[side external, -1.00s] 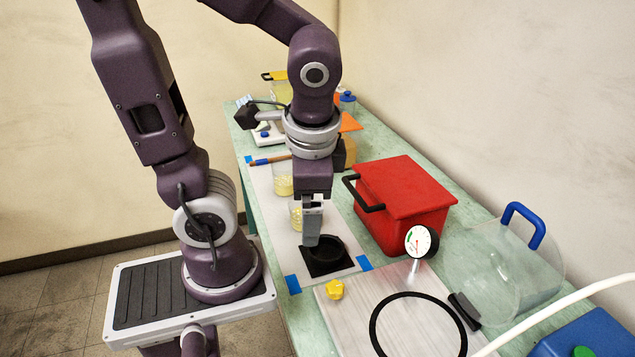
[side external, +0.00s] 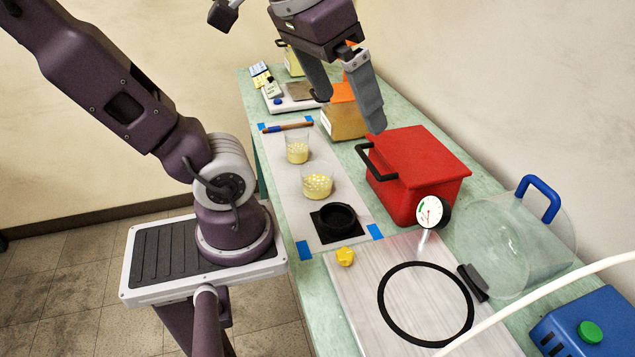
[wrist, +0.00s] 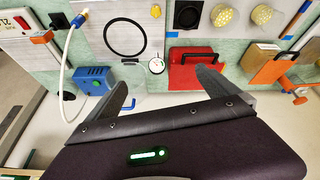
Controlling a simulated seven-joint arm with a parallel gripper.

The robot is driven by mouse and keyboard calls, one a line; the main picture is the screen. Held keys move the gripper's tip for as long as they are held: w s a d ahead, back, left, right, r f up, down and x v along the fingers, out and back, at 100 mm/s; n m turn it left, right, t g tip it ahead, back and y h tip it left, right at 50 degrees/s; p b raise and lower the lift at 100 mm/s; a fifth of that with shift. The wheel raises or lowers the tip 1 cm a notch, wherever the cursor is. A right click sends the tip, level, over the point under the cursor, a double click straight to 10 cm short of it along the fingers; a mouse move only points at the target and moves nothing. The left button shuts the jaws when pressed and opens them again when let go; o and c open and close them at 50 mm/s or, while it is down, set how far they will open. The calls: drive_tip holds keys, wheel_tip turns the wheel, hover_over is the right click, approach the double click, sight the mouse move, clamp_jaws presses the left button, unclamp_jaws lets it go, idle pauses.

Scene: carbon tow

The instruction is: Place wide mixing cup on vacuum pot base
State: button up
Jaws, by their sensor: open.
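The wider of two clear cups with pale yellow contents (side external: 317,183) stands upright on the white sheet, in front of a narrower clear cup (side external: 297,150). The vacuum pot base is a grey plate (side external: 360,285) with a black sealing ring (side external: 386,318), at the front of the table; nothing stands inside the ring. In the wrist view, the base (wrist: 104,22) is at the top left of centre. My gripper (side external: 350,112) is open and empty, raised above the table near the red box. Its spread fingers also show in the wrist view (wrist: 163,82).
A black round piece (side external: 337,216) sits on a black square between cups and base. A gauge (side external: 430,212) and a yellow knob (side external: 345,256) stand at the base's edge. The red box (side external: 415,170) and clear pot with blue handle (side external: 510,245) are to the right.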

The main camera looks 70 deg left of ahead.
drive_tip(key=w+a+n+g, duration=0.3)
drive_tip(key=w+a+n, duration=0.2)
drive_tip(key=a+n, duration=0.55)
drive_tip(key=n+g, duration=0.2)
drive_tip(key=n, duration=0.3)
hover_over(317, 172)
drive_tip(key=s+d, duration=0.1)
drive_tip(key=d, duration=0.3)
wheel_tip(317, 172, down, 2)
drive_tip(key=f, duration=2.8)
drive_tip(key=shift+a+f, duration=0.25)
drive_tip(key=shift+f, duration=0.15)
